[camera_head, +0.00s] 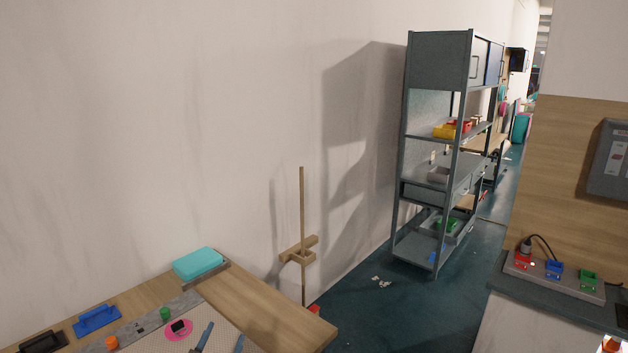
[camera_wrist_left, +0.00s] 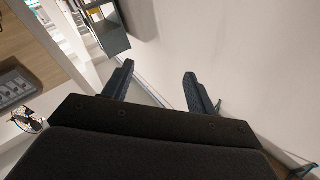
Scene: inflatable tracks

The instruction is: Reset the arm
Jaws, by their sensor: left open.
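My left gripper (camera_head: 226,332) shows at the bottom edge of the head view as two dark blue fingers, apart, in front of the tabletop. In the left wrist view the left gripper (camera_wrist_left: 159,70) has its two fingers spread. Nothing is between them but the pale wall and floor edge behind. The rest of the left arm is hidden below the head view. My right gripper is in neither view.
A wooden table (camera_head: 280,315) at lower left holds a turquoise box (camera_head: 198,263), a blue tray (camera_head: 97,319) and a pink disc (camera_head: 178,330). A grey shelf rack (camera_head: 440,60) stands along the wall. A counter with a coloured switch panel (camera_head: 553,276) is right. Green floor (camera_head: 400,310) lies between.

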